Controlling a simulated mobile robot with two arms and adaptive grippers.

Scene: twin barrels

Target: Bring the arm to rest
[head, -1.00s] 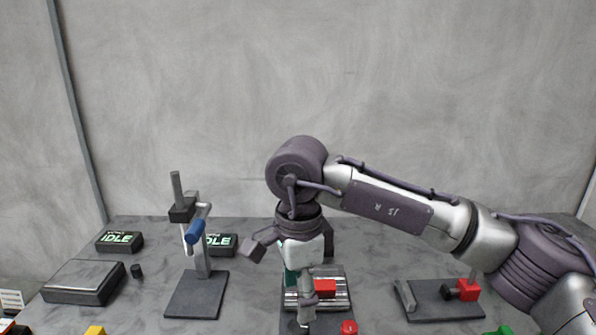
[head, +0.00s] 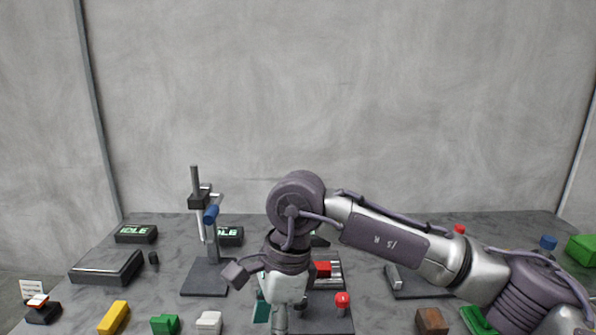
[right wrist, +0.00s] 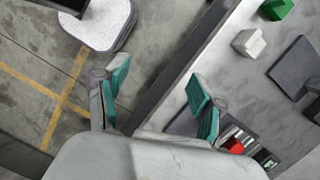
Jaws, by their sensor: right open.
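My right arm (head: 385,238) comes in from the right of the head view and bends down at its wrist over the middle of the grey bench. My right gripper points down near the bottom edge there, with one teal finger pad (head: 262,309) showing and the rest hidden behind the wrist. In the right wrist view my right gripper (right wrist: 158,77) is open, with teal pads apart and nothing between them. It is over the bench's front edge (right wrist: 178,75), with floor to the left. My left gripper is not in view.
Behind my right wrist is a fixture with a red block (head: 322,269) and a red button (head: 342,300). A stand with a blue handle (head: 211,214) is left of it. Yellow (head: 114,317), green (head: 165,324) and white (head: 209,322) blocks lie at the front left.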

